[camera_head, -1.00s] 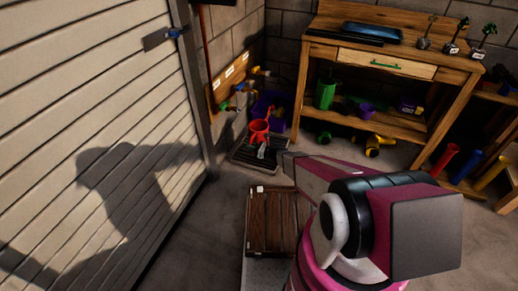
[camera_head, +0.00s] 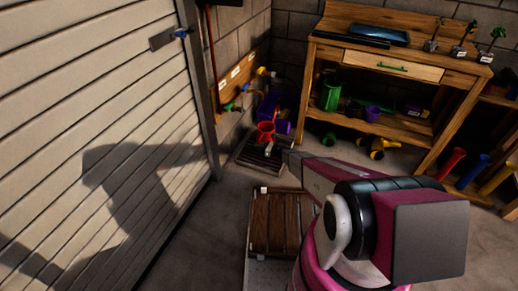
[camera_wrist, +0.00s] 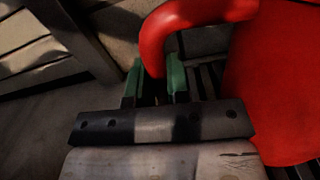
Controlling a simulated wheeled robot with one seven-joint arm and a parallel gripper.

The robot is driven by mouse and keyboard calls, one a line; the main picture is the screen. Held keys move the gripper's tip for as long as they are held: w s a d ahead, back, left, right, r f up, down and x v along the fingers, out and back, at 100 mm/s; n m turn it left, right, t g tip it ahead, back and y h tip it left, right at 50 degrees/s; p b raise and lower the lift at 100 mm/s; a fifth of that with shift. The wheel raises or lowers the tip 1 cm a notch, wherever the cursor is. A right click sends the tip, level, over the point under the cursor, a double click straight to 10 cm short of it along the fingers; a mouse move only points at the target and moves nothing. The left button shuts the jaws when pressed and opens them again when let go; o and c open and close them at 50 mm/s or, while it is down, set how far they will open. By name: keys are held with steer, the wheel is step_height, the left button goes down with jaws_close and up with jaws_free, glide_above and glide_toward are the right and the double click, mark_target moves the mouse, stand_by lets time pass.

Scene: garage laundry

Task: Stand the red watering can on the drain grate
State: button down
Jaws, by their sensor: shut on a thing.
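The red watering can (camera_head: 265,131) is at the drain grate (camera_head: 246,158), near the wall corner, and looks roughly upright. In the wrist view its red body (camera_wrist: 278,75) fills the right side, and its curved handle (camera_wrist: 190,22) comes down between the green fingertips. My gripper (camera_wrist: 157,82) is shut on that handle. In the head view my gripper (camera_head: 269,150) is small and partly merged with the can's lower side. Dark slats of the grate show behind the can in the wrist view. I cannot tell whether the can's base touches the grate.
A purple bin (camera_head: 274,107) stands just behind the can. A board with taps (camera_head: 236,88) is on the wall at left. A workbench (camera_head: 390,65) stands at back right, and a slatted door (camera_head: 95,110) at left.

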steer(key=shift+f, duration=0.65)
steer(key=c, duration=1.1)
jaws_free()
